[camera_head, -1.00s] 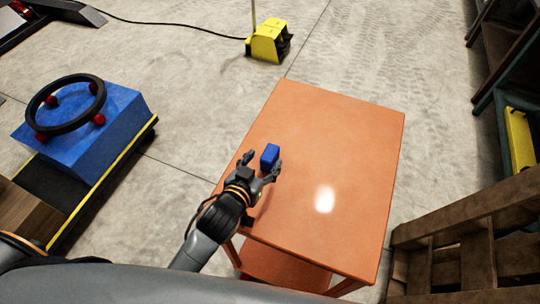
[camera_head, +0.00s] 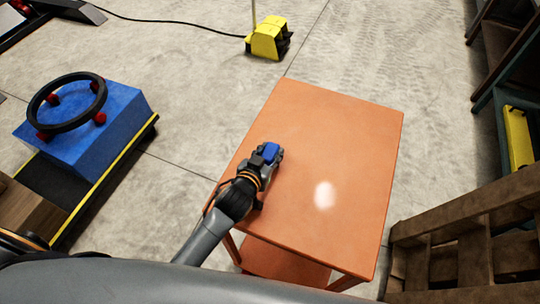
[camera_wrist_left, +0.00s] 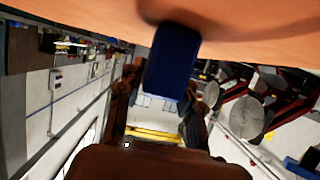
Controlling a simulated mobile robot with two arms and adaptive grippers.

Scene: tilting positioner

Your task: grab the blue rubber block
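The blue rubber block (camera_head: 271,152) is at the left part of the orange table top (camera_head: 330,140). My left gripper (camera_head: 269,156) is around it, with its fingers drawn in close on both sides, and appears shut on it. In the left wrist view the blue block (camera_wrist_left: 172,65) stands between the dark fingers of my left gripper (camera_wrist_left: 165,85), its far end near the orange surface. Whether it touches the table is not clear. My right gripper is not in view.
A blue box (camera_head: 85,130) with a black ring on red knobs stands at the left. A yellow pedal unit (camera_head: 267,40) is on the floor behind. A wooden pallet structure (camera_head: 470,235) stands close to the right. The table's middle and right are clear.

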